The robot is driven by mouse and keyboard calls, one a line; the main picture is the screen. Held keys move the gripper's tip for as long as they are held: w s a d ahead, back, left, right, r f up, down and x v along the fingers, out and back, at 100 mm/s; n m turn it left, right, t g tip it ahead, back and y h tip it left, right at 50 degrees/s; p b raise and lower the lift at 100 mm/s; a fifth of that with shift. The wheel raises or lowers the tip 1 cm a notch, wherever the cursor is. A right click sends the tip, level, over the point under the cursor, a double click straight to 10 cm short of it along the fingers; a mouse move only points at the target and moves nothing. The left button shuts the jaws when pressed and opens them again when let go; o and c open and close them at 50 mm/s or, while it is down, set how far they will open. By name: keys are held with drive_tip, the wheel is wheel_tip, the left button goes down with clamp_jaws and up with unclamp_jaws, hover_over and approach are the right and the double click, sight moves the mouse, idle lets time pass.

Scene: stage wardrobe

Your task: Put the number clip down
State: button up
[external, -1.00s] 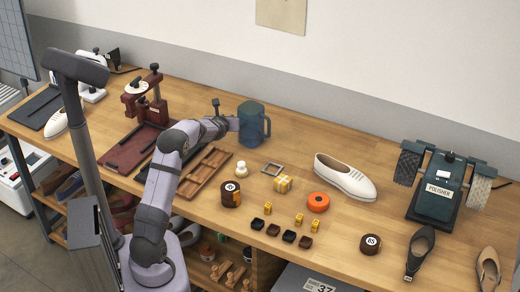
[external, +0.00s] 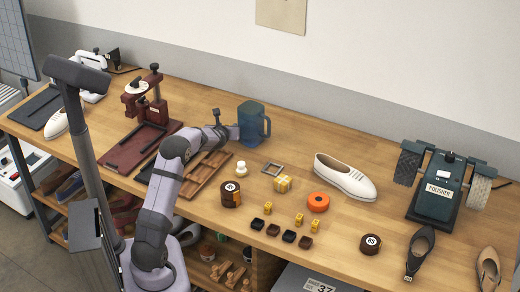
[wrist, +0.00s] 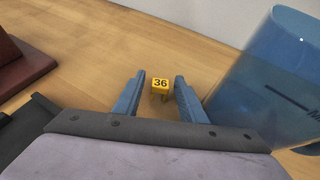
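The yellow number clip marked 36 (wrist: 160,86) shows in the wrist view between and slightly beyond my fingertips. It appears to stand upright on the wooden bench. My gripper (wrist: 159,80) is open around it, with a visible gap between the clip and each blue finger. In the external view my gripper (external: 233,132) is low over the bench, just left of the blue mug (external: 252,122). The clip between my fingers cannot be made out there. Other small yellow clips (external: 299,219) stand near the front of the bench.
The translucent blue mug (wrist: 265,75) is close on the right of my fingers. A dark red press (external: 145,108) stands to the left, and a brown compartment tray (external: 202,172) lies in front.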

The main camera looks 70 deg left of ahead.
drive_tip(key=shift+r, duration=0.2)
drive_tip(key=b+v, duration=0.1)
drive_tip(key=v, duration=1.1)
drive_tip(key=shift+f, duration=0.1)
idle(0.4)
